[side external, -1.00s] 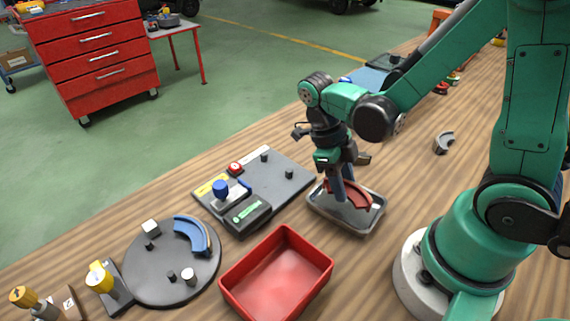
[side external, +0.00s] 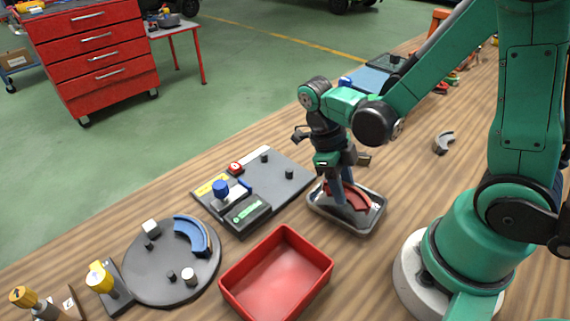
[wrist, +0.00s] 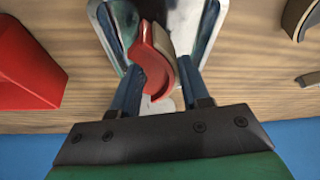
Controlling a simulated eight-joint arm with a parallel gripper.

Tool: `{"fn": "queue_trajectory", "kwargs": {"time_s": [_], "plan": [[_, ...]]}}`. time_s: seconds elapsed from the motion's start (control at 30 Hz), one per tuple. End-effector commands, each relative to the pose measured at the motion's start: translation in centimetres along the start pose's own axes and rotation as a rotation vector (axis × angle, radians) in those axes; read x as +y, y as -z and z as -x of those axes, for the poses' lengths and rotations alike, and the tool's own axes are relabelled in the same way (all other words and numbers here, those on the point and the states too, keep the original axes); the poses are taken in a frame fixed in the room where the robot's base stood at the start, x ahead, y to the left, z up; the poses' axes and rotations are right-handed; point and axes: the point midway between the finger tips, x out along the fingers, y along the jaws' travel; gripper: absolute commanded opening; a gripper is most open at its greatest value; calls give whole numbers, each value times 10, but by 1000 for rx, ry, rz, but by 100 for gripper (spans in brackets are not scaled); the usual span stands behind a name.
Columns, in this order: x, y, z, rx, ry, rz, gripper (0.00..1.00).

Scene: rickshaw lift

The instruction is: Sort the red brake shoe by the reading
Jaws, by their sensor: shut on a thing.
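The red brake shoe (side external: 362,200) is a curved piece in a shallow grey metal tray (side external: 331,219). My gripper (side external: 354,201) points down into the tray and is shut on the shoe. In the wrist view the shoe (wrist: 158,60) is between the two blue fingers (wrist: 160,86), with the shiny tray (wrist: 213,22) around it. Left of the tray, a dark board (side external: 291,188) carries a measuring device with a blue knob and a small green display (side external: 246,211). The display's text is too small to read.
An empty red bin (side external: 276,277) stands in front of the tray. A round dark plate (side external: 150,275) with a blue curved shoe (side external: 190,236) and pegs is at left. A grey curved piece (side external: 443,143) lies on bare wood behind the tray.

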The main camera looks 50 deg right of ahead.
Motion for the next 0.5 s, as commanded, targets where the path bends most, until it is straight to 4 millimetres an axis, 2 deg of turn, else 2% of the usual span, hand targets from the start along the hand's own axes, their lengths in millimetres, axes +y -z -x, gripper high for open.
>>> {"fn": "queue_trajectory", "kwargs": {"time_s": [0.33,0.37,0.47,0.5], "plan": [[0,0,-1,0,0,0,0],[0,0,-1,0,0,0,49],[0,0,-1,0,0,0,78],[0,0,-1,0,0,0,78]]}}
